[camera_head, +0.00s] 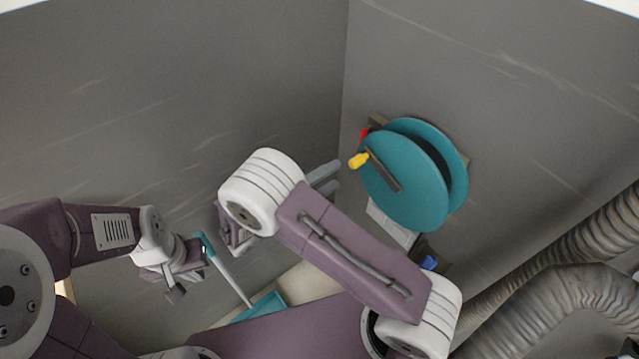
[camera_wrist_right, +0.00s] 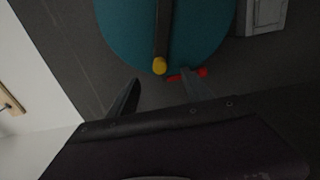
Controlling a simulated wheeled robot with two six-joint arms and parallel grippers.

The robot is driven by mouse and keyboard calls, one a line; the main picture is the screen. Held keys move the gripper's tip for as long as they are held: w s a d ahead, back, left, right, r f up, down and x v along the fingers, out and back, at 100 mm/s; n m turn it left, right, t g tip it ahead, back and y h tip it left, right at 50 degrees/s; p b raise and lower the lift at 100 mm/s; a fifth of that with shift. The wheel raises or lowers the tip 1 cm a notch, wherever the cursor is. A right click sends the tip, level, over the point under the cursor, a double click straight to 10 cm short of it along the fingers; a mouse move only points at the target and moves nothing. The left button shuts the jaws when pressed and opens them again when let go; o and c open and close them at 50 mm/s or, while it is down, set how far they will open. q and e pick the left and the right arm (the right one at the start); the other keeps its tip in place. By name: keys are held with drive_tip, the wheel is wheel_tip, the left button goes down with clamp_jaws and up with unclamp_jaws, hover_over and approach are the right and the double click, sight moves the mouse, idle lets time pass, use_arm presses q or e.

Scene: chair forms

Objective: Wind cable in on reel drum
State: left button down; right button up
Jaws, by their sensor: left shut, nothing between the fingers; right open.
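The teal reel drum (camera_head: 405,185) is mounted on the grey wall, its two round flanges showing. A dark crank arm lies across its front flange and ends in a yellow knob (camera_head: 358,160). A red part (camera_head: 364,132) shows beside the drum. My right gripper (camera_head: 325,173) is left of the drum, partly hidden behind my arm. In the right wrist view it (camera_wrist_right: 160,77) is open, and the yellow knob (camera_wrist_right: 160,66) appears between its fingertips; I cannot tell the depth. The red part (camera_wrist_right: 190,74) appears at the right finger's tip. My left gripper (camera_head: 175,293) is shut and empty, far left. I cannot make out any cable.
A pale box (camera_head: 390,222) and a blue item (camera_head: 429,262) are below the drum. Thick ribbed hoses (camera_head: 560,290) fill the lower right. Grey walls meet behind.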

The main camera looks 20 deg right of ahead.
sight(351, 166)
drive_tip(key=x, duration=0.7)
drive_tip(key=shift+d, duration=0.3)
drive_tip(key=shift+w+d, duration=0.25)
drive_tip(key=shift+d, duration=0.35)
drive_tip(key=c, duration=1.2)
drive_tip(key=shift+o, duration=0.2)
drive_tip(key=o, duration=0.6)
drive_tip(key=shift+c, duration=0.2)
